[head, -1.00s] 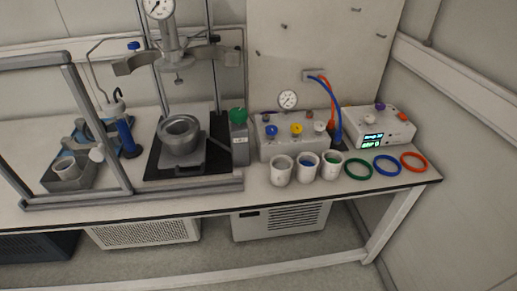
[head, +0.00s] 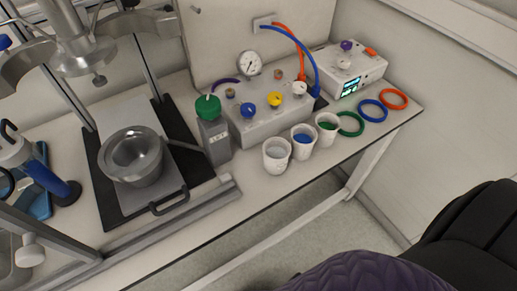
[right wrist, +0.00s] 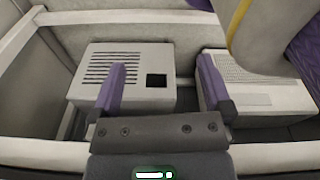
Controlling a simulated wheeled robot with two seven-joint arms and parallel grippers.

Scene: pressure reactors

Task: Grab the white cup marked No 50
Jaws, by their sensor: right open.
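Three white cups stand in a slanting row near the front edge of the bench in the head view. The left cup (head: 276,156) has a pale grey inside, the middle cup (head: 303,148) shows blue inside, and the right cup (head: 325,137) shows green inside. No number is readable on any of them, so I cannot tell which is No 50. My right gripper (right wrist: 162,82) is open and empty in the right wrist view, its two purple fingers wide apart, with no cup in that view. My left gripper is not in view.
Green, blue (head: 372,110) and orange rings lie to the right. A steel reactor pot (head: 131,156) is at left. White boxes (right wrist: 130,77) show in the right wrist view.

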